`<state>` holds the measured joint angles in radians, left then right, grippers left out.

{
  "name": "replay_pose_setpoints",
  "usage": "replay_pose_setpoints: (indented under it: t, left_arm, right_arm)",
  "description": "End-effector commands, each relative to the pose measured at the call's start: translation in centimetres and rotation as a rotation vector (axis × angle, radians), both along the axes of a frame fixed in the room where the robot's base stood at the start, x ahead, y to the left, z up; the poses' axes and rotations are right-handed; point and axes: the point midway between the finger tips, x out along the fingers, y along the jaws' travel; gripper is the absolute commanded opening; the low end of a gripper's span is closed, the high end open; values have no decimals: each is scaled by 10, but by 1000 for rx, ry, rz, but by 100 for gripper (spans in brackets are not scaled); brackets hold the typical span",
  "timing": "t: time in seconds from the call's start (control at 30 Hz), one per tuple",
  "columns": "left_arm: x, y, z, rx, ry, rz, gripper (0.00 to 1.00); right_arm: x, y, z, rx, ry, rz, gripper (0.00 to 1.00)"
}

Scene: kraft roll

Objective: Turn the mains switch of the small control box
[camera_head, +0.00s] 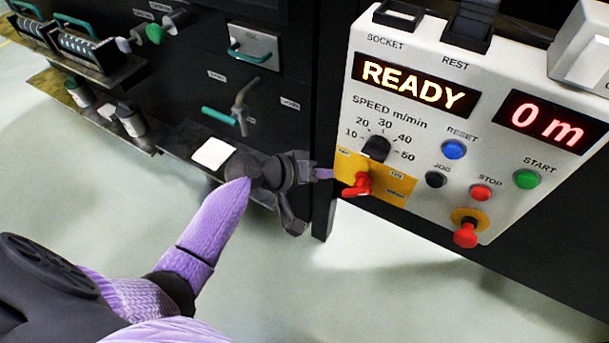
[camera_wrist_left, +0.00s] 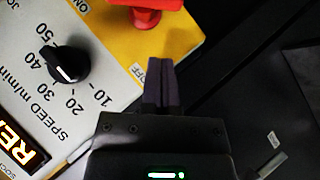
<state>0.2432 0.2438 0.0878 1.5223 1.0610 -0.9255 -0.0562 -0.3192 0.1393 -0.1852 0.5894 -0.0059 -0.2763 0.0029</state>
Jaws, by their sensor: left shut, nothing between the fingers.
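The small control box (camera_head: 463,100) is a light grey panel at the right of the head view. Its mains switch (camera_head: 358,185) is a red handle on a yellow plate (camera_head: 400,186) at the lower left of the panel. In the wrist view the red handle (camera_wrist_left: 148,12) is at the top, partly cut off, and the plate carries ON and OFF labels. My left gripper (camera_head: 324,174) is shut and empty, its tips beside the plate's left edge. In the wrist view its fingers (camera_wrist_left: 163,85) lie close together near OFF, just short of the handle. My right gripper is not in view.
The speed knob (camera_head: 376,148) sits just above the switch. A red stop knob (camera_head: 466,234) and several coloured buttons are to the right. A black machine with a turquoise handle (camera_head: 219,115) and a narrow dark post (camera_head: 326,205) stand at the left.

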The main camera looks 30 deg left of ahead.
Motion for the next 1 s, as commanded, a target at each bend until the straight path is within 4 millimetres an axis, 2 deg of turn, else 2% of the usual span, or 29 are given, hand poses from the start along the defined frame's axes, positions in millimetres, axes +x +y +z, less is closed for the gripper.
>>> replay_pose_setpoints:
  t: [0.03,0.1,0.27,1.0]
  left_arm:
    - [4,-7,-11,-3,3,-2,0]
    - [2,-15,-19,-3,5,-2,0]
    - [2,-27,-30,-1,3,0,0]
    - [1,-30,-34,-54,4,1,0]
  right_arm:
    - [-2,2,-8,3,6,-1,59]
    - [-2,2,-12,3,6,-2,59]
    - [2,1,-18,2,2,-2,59]
    - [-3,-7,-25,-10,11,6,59]
